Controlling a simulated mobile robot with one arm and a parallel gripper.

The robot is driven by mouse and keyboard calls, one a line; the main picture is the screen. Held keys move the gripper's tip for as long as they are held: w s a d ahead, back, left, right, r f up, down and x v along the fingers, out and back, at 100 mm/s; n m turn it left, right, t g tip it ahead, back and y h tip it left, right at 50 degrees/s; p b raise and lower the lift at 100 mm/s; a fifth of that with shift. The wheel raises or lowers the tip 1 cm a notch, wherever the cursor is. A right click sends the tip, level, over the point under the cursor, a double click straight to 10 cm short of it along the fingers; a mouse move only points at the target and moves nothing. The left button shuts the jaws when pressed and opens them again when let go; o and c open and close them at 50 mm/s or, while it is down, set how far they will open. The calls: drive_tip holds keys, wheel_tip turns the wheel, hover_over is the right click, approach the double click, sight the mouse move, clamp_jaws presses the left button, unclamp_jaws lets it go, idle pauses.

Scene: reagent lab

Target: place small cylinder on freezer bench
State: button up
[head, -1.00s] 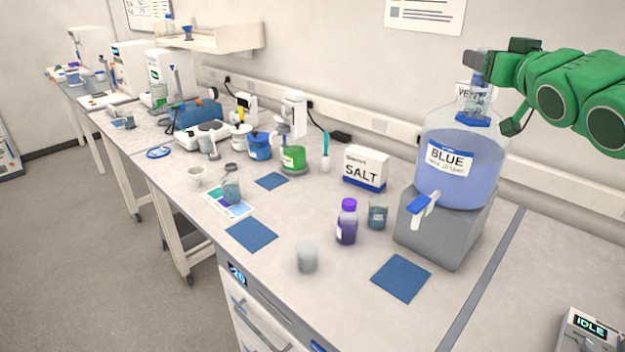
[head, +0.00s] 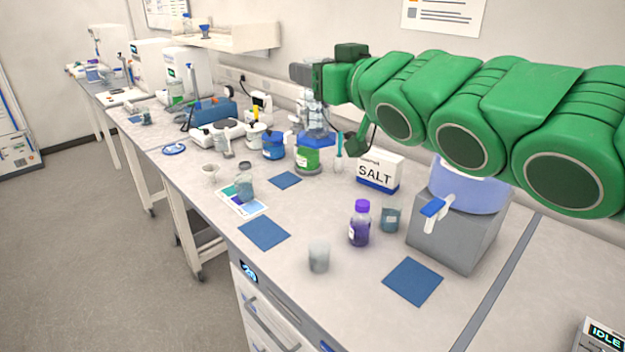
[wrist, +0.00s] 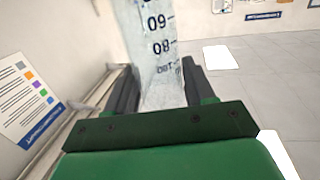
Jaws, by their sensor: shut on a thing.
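My gripper (head: 308,76) is shut on a clear graduated cylinder (head: 315,118) and holds it upright above the back of the bench. The cylinder has a blue base, which overlaps the green jar in the head view; I cannot tell its exact height.
A green jar (head: 307,158), salt box (head: 378,172), purple bottle (head: 360,227), small beaker (head: 390,220) and cloudy cup (head: 319,257) stand on the bench. A blue dispenser (head: 462,197) is at right. Blue mats (head: 263,234) lie flat, with bare top between them.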

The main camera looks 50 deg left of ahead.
drive_tip(key=s+a+g, duration=0.1)
drive_tip(key=s, duration=0.3)
wheel_tip(320, 180, down, 26)
drive_tip(key=w+a+f, duration=0.3)
drive_tip(key=a+f, duration=0.3)
drive_tip(key=w+a+f, duration=0.3)
drive_tip(key=a+f, duration=0.3)
drive_tip(key=f, duration=0.1)
drive_tip(key=shift+w+a+f+n, duration=0.25)
drive_tip(key=shift+w+a+n, duration=0.05)
drive_tip(key=shift+a+n, duration=0.1)
idle(1.0)
drive_tip(key=shift+f, duration=0.1)
drive_tip(key=o, duration=1.3)
